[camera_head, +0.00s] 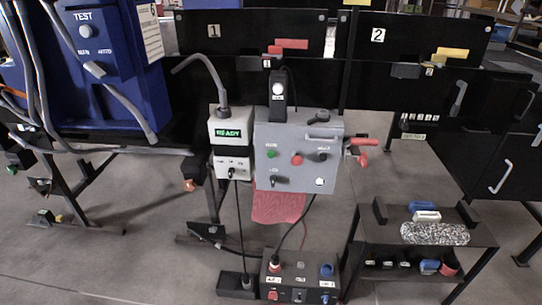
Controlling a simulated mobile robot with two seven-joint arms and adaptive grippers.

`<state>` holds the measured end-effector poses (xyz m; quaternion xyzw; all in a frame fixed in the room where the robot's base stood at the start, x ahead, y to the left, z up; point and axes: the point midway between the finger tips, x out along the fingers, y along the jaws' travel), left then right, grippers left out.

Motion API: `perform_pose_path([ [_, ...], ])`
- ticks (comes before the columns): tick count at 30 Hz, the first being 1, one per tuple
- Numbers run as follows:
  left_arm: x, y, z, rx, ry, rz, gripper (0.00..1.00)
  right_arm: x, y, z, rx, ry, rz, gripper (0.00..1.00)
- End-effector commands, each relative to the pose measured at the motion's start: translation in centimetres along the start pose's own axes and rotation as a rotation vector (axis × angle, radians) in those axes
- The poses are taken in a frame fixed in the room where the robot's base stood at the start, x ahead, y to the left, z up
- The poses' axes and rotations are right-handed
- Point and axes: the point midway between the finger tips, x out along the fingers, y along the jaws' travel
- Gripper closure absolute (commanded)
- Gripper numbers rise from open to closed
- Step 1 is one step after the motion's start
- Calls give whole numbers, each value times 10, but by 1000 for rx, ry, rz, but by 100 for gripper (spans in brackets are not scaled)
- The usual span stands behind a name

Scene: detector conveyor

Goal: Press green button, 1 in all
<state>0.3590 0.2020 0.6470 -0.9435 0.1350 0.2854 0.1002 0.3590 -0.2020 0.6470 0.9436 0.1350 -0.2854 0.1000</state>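The green button (271,154) is a small round green knob on the left part of the front of a grey control box (284,169), in the head view. A larger red button (297,159) sits to its right, and a dark knob (321,156) is further right. The green button is unobstructed; whether it is pushed in is too small to tell. Neither of my grippers shows in this view.
A white box with a lit READY sign (229,133) stands left of the control box. Red handles (364,146) stick out at its right side. A socket box (299,279) lies below, and a black shelf cart (480,233) stands at lower right.

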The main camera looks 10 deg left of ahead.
Motion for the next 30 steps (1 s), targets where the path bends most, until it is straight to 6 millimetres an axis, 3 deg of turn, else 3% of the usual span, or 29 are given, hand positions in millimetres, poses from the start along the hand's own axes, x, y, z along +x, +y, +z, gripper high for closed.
perform_pose_path([
  [1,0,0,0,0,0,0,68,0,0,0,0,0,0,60],
  [5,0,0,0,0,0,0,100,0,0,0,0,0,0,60],
  [30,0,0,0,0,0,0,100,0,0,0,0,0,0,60],
])
